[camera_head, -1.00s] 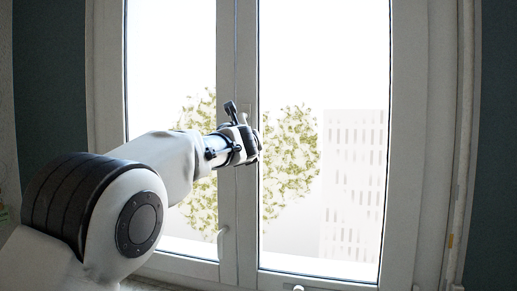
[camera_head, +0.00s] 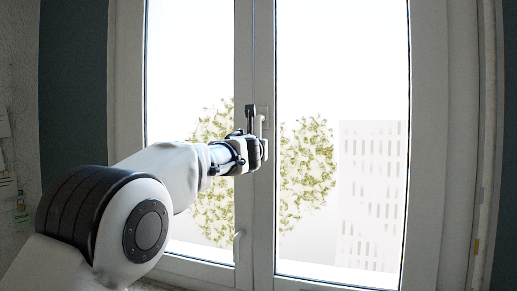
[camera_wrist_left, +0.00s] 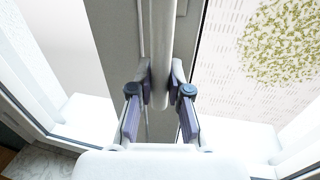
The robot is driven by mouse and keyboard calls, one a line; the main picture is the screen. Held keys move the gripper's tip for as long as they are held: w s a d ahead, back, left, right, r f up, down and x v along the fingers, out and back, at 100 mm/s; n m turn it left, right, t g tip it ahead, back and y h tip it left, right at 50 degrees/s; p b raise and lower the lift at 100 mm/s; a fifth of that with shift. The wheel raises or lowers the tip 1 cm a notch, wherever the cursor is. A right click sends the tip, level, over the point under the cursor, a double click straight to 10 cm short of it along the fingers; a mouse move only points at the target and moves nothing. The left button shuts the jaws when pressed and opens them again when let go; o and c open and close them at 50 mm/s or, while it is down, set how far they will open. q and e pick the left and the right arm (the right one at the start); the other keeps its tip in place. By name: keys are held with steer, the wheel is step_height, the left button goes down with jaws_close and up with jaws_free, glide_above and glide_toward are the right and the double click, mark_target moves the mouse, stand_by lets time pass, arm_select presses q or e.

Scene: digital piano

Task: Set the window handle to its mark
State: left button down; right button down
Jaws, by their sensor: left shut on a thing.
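The white window handle (camera_head: 261,122) sits on the middle window frame. Its upper part shows just above my left gripper (camera_head: 262,150), which hides the rest of it in the head view. In the left wrist view, the handle (camera_wrist_left: 161,50) runs as a pale bar between the two fingers of my left gripper (camera_wrist_left: 162,80), lengthwise along the frame behind it. The fingers are shut on it from both sides. The handle looks about upright, its grip pointing down. I cannot make out a mark. My right gripper is out of view.
Two tall glass panes, left (camera_head: 190,60) and right (camera_head: 340,70), flank the middle frame. A small white lever (camera_head: 239,245) sits lower on the frame. A dark wall (camera_head: 72,90) is at the left. The space right of my gripper is clear.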

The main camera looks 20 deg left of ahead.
arm_select(q)
steer(key=shift+s+r, duration=0.1)
steer(key=shift+r, duration=0.25)
steer(key=c, duration=1.4)
jaws_free()
steer(key=o, duration=0.3)
steer(key=shift+a+f, duration=0.1)
steer(key=shift+f, duration=0.05)
steer(key=shift+w+f, duration=0.2)
steer(key=shift+w, duration=0.1)
steer(key=s+d, duration=0.1)
steer(key=s, duration=1)
steer(key=shift+s+d, duration=0.35)
steer(key=shift+d, duration=0.05)
